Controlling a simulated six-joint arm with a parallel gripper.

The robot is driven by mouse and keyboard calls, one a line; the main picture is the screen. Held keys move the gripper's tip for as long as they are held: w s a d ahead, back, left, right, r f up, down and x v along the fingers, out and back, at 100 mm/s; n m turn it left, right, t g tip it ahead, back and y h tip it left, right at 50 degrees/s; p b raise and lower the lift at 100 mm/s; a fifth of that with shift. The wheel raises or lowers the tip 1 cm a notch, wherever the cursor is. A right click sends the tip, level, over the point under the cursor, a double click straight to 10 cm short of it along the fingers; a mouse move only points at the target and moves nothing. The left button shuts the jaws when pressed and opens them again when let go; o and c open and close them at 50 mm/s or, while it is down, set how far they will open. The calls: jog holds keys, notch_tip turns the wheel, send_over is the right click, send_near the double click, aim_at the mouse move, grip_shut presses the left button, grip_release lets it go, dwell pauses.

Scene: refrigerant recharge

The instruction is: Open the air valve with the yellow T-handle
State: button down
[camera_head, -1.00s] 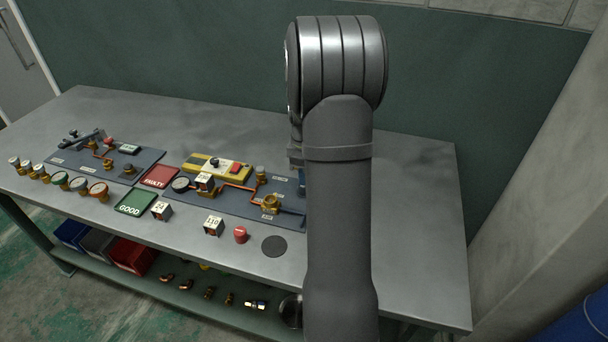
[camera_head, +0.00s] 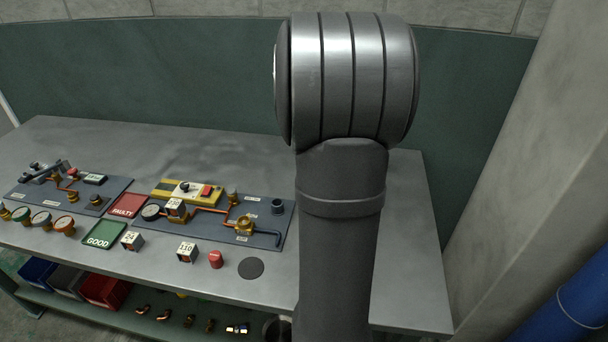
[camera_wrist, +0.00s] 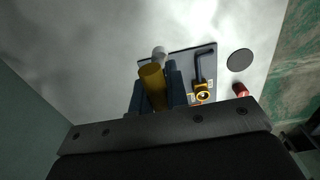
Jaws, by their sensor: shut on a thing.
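My gripper (camera_wrist: 157,90) shows in the wrist view with its dark blue fingers shut on the yellow T-handle (camera_wrist: 152,82). In the head view the brass valve (camera_head: 243,226) sits near the right end of the dark blue board (camera_head: 262,206). My own arm hides the gripper and handle there.
A round dark socket (camera_head: 277,205) stands behind the valve's pipe. A black disc (camera_head: 251,267), a red knob (camera_head: 216,259) and number blocks (camera_head: 187,252) line the front edge. A yellow device (camera_head: 185,191) stands behind the board. The bench's right side is partly covered by my arm.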

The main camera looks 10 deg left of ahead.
jog(key=s+a+f, duration=0.1)
jog(key=s+a, duration=0.3)
jog(key=a, duration=0.5)
jog(key=s+a+f, duration=0.1)
jog(key=s+a, duration=0.2)
jog(key=a, duration=0.5)
jog(key=shift+a+f, duration=0.2)
jog(key=shift+f, duration=1.9)
jog(key=shift+f, duration=1.15)
jog(key=shift+n, duration=1.6)
jog(key=shift+n, duration=1.6)
